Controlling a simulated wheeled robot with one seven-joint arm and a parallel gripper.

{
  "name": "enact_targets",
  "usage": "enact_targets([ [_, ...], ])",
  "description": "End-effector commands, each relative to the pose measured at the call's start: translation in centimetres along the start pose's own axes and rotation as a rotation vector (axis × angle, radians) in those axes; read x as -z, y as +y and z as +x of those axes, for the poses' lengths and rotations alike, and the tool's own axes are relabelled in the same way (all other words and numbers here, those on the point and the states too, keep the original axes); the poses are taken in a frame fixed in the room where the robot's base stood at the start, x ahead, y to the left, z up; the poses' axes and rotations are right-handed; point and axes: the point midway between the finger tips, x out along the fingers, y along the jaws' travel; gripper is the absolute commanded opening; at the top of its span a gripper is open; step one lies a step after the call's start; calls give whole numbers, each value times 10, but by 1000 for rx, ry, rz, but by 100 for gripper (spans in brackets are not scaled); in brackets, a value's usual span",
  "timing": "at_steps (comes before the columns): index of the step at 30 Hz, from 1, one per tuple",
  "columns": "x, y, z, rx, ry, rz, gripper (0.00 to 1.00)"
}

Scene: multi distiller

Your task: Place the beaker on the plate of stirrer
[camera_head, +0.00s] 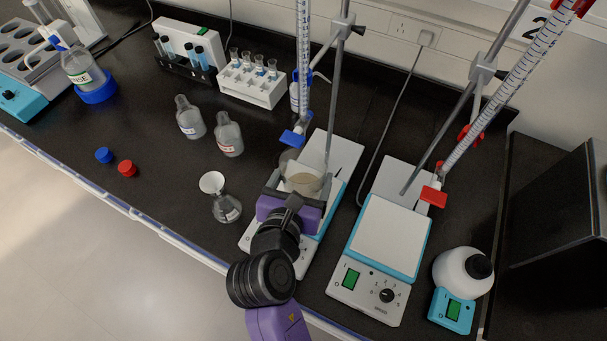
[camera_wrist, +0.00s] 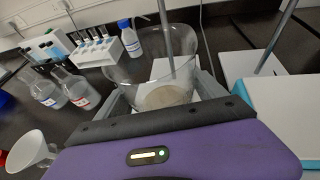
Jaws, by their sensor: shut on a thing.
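My gripper (camera_head: 296,184) is shut on a clear glass beaker (camera_head: 304,180) with its fingers on either side. In the wrist view the beaker (camera_wrist: 150,68) is upright between the fingers, with a beige round patch at its bottom. The beaker is over the left stirrer (camera_head: 340,152), near its stand rod and under a burette. My gripper hides most of that plate, and I cannot tell whether the beaker touches it. The right stirrer (camera_head: 380,292) has a bare white plate (camera_head: 386,236) with a blue edge.
A flask with a funnel (camera_head: 212,183) stands left of my gripper. Two labelled bottles (camera_head: 228,134) and a white tube rack (camera_head: 254,83) are behind it. Burettes on rods rise over both stirrers. A white round bottle (camera_head: 461,274) sits on a small blue device at right.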

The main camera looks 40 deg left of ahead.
Motion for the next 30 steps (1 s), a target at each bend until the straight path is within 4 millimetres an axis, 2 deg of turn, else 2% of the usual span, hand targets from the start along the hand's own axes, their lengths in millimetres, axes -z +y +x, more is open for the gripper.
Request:
enact_targets([
  [7,1,0,0,-1,-1,0,25],
  [8,2,0,0,-1,0,0,86],
  [10,1,0,0,-1,0,0,100],
  [20,-1,0,-3,0,-1,1,100],
  [23,0,0,-14,-1,-1,-1,100],
  [30,0,0,-62,-2,-1,1,100],
])
